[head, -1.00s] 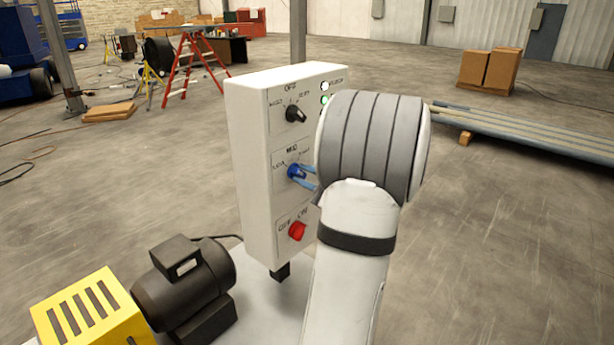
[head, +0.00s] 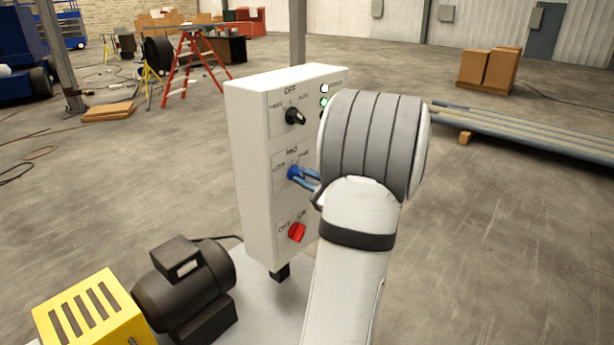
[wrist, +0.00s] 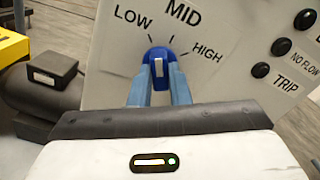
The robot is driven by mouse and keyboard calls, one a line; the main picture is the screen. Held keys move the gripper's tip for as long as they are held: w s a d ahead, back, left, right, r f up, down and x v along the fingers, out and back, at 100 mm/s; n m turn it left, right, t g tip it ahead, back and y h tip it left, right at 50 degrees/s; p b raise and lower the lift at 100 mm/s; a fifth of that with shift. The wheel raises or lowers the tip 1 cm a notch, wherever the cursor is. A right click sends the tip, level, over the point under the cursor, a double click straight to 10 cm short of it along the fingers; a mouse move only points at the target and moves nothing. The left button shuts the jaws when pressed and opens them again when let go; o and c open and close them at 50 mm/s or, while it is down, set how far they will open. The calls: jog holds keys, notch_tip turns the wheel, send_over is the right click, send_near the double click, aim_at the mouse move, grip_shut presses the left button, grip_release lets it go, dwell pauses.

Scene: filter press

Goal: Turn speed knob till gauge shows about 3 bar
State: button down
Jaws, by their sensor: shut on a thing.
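The blue speed knob (head: 293,172) sits in the middle of the white control box, among LOW, MID and HIGH labels. In the wrist view the knob (wrist: 159,57) has a white pointer mark, aimed roughly between the LOW and MID ticks. My gripper (wrist: 160,80) has its two blue-grey fingers closed on either side of the knob. In the head view my gripper (head: 304,178) is mostly hidden behind my wrist, with only the fingers showing at the knob. No gauge is in view.
A black selector (head: 295,116) is above the knob and a red switch (head: 297,232) below it. Indicator lamps (head: 324,102), one green, are at the upper right. A dark motor (head: 185,285) and a yellow guard (head: 95,315) stand lower left.

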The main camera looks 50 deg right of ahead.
jog(key=m+p, duration=0.2)
jog(key=m, duration=0.3)
jog(key=shift+r+p, duration=0.1)
jog(key=shift+p, duration=0.3)
jog(key=shift+m, duration=0.4)
jog(key=c, duration=1.4)
grip_release()
jog(key=shift+o, duration=0.2)
jog(key=s+b, duration=0.2)
jog(key=s, duration=0.5)
jog(key=shift+s+d, duration=0.3)
jog(key=shift+s, duration=0.1)
